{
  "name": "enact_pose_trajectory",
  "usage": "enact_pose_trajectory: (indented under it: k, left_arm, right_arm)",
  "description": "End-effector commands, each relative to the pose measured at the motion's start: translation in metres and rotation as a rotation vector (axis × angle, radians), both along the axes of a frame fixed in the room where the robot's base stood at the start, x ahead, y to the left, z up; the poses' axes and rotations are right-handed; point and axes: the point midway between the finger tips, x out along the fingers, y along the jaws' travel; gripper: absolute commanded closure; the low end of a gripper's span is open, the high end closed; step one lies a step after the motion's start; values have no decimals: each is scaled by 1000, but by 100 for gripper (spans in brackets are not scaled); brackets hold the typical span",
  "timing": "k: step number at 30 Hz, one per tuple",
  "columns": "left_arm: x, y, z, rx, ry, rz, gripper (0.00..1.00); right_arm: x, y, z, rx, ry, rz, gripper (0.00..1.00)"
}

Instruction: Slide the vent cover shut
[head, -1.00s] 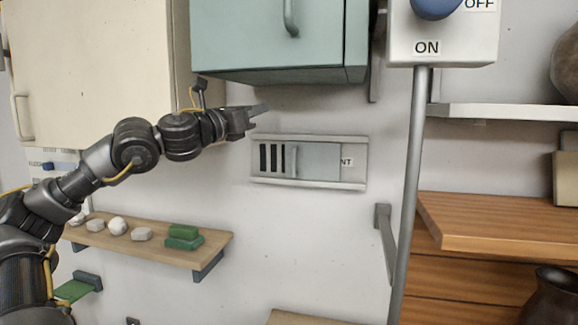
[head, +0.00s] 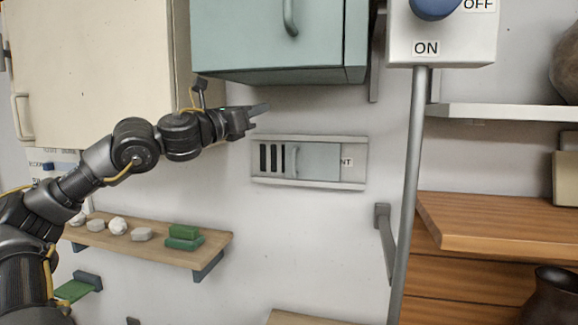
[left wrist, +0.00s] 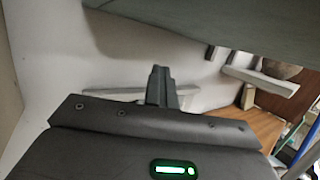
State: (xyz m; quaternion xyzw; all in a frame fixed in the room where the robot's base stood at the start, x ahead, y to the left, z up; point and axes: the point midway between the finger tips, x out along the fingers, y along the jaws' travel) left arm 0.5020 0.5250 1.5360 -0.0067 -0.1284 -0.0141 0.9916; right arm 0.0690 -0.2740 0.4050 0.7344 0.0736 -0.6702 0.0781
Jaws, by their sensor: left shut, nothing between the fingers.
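The vent (head: 310,184) is a grey framed panel on the wall in the middle of the head view. Its sliding cover (head: 318,162) sits toward the right and has an upright grip at its left edge. Dark slots (head: 270,158) show uncovered at the left of the frame, and part of a label (head: 346,162) shows at the right. My left gripper (head: 262,109) is shut and empty, above the vent's left end and apart from it. Its fingers also show in the left wrist view (left wrist: 160,86), with a pale strip behind them. My right gripper is not in view.
A teal cabinet (head: 265,45) hangs just above my left gripper. A wooden shelf (head: 150,247) with stones and green blocks is below the arm. A grey pole (head: 412,190) under the ON/OFF box (head: 455,40) stands right of the vent.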

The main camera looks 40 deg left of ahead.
Motion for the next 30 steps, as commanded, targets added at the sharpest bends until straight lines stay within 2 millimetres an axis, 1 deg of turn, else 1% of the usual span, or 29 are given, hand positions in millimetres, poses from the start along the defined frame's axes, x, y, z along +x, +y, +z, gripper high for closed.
enact_pose_trajectory:
  k: [3, 9, 11, 19, 23, 26, 29, 30]
  left_arm:
    - [0, 0, 0, 0, 0, 0, 99]
    - [0, 0, 0, 0, 0, 0, 73]
    - [0, 0, 0, 0, 0, 0, 67]
    - [0, 0, 0, 1, 0, -1, 67]
    - [-2, -6, -4, 20, 8, -1, 67]
    - [-4, -13, -15, 55, 33, 3, 67]
    - [2, -18, -48, 45, 77, -19, 67]
    - [5, -20, -65, 36, 100, -32, 67]
  right_arm:
    - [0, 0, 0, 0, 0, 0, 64]
    - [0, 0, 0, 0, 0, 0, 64]
    - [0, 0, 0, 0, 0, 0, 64]
    - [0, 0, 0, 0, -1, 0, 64]
    - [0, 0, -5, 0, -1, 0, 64]
    - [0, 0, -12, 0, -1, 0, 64]
    - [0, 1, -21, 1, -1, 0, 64]
    - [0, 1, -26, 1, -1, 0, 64]
